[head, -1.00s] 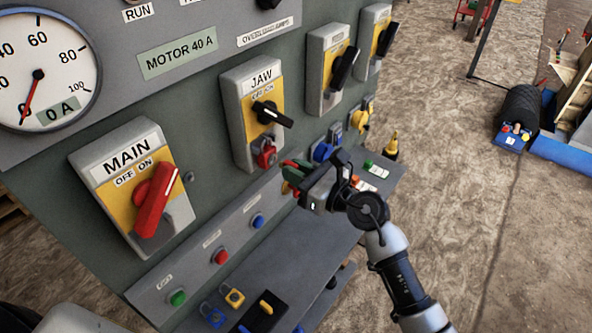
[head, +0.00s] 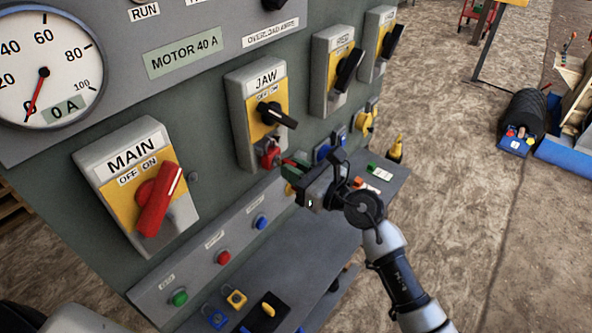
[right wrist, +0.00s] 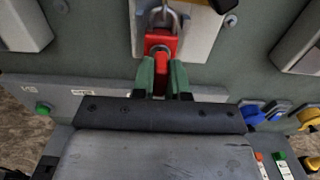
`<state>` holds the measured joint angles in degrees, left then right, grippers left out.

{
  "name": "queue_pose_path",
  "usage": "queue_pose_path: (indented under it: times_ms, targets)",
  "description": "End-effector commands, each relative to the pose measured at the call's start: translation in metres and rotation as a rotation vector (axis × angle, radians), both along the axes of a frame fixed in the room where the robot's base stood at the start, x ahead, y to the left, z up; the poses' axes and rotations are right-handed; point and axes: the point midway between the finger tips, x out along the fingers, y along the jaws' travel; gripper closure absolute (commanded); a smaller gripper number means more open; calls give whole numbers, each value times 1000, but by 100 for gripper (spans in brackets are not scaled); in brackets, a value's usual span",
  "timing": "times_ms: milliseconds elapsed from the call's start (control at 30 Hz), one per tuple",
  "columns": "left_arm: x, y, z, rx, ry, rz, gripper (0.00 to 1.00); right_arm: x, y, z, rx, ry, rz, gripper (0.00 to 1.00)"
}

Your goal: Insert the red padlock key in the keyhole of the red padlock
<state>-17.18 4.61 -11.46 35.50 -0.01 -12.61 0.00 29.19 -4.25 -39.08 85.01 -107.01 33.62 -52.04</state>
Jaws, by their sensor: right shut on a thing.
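The red padlock (head: 270,156) hangs by its shackle below the black switch of the JAW box (head: 262,100). In the right wrist view the red padlock (right wrist: 161,42) is straight ahead, with a dark spot on its face. My right gripper (head: 289,169) is just in front of the padlock's lower part. In the right wrist view its green fingers (right wrist: 161,76) are shut on a small red piece, the red padlock key (right wrist: 160,80), between them. The key's far end is close to the padlock's lower part; I cannot tell whether it touches or enters. My left gripper is not in view.
The MAIN box (head: 138,185) with a red handle is at left. A blue padlock (head: 324,150) and a yellow padlock (head: 366,120) hang to the right. A ledge with buttons (head: 224,257) runs below. Small padlocks (head: 236,299) and tags lie on the shelf.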

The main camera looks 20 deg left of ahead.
Motion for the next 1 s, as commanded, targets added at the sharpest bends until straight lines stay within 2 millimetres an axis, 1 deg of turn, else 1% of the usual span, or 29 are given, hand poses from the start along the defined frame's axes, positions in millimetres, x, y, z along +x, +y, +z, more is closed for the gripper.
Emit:
queue_pose_path:
  times_ms: [433,467,633,667,1000]
  targets:
    - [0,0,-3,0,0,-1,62,3,8,0,0,0,0,100]
    - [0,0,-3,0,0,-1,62,3,9,0,0,0,0,85]
    - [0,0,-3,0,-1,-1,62,3,8,0,0,0,0,59]
    - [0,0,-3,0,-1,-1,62,3,8,0,0,0,0,56]
    - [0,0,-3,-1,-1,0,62,3,8,0,0,0,0,56]
